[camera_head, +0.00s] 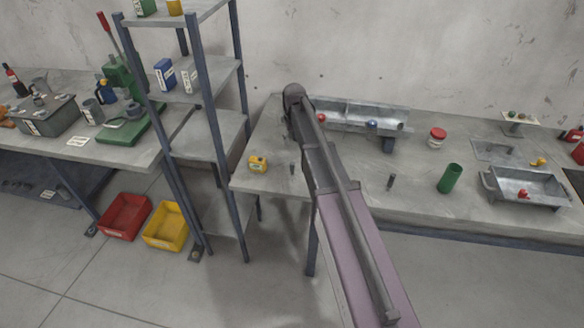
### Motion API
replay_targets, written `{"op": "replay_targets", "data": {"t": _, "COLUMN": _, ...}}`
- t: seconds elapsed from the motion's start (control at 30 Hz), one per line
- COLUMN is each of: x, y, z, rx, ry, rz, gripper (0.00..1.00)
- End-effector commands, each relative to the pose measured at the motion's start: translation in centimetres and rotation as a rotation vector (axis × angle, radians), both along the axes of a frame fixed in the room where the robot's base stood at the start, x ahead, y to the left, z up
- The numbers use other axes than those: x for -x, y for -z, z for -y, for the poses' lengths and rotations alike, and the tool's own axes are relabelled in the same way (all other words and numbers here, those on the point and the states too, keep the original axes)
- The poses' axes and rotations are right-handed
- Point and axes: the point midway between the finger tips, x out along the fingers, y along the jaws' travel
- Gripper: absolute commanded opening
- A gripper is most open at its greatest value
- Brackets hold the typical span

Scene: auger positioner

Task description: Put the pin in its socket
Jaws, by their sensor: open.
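I cannot single out the pin for certain. A small dark upright cylinder (391,181) stands on the right-hand bench, right of my arm, and could be it. Another small dark upright piece (292,168) stands near the bench's left end, just left of my arm. I cannot make out the socket; a flat grey plate (492,150) with small raised parts lies at the right. My arm reaches up across the bench from the bottom of the view. My gripper's fingers do not show.
The bench (425,205) also bears a yellow block (258,164), a long metal trough (360,113), a red-lidded jar (437,138), a green cylinder (449,179) and a metal tray (485,184). A shelf rack (207,135) stands left. Red (125,217) and yellow bins (166,227) sit on the floor.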

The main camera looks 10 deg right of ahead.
Motion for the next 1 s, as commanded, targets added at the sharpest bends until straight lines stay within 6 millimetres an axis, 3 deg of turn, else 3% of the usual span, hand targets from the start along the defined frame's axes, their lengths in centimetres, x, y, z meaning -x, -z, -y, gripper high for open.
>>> {"op": "replay_targets", "data": {"t": 0.33, "x": 0.0, "y": 0.9, "z": 0.0, "rx": 0.000, "ry": 0.000, "rz": 0.000, "gripper": 0.71}}
{"op": "replay_targets", "data": {"t": 1.0, "x": 0.0, "y": 6.0, "z": -0.2, "rx": 0.000, "ry": -0.001, "rz": 0.000, "gripper": 0.71}}
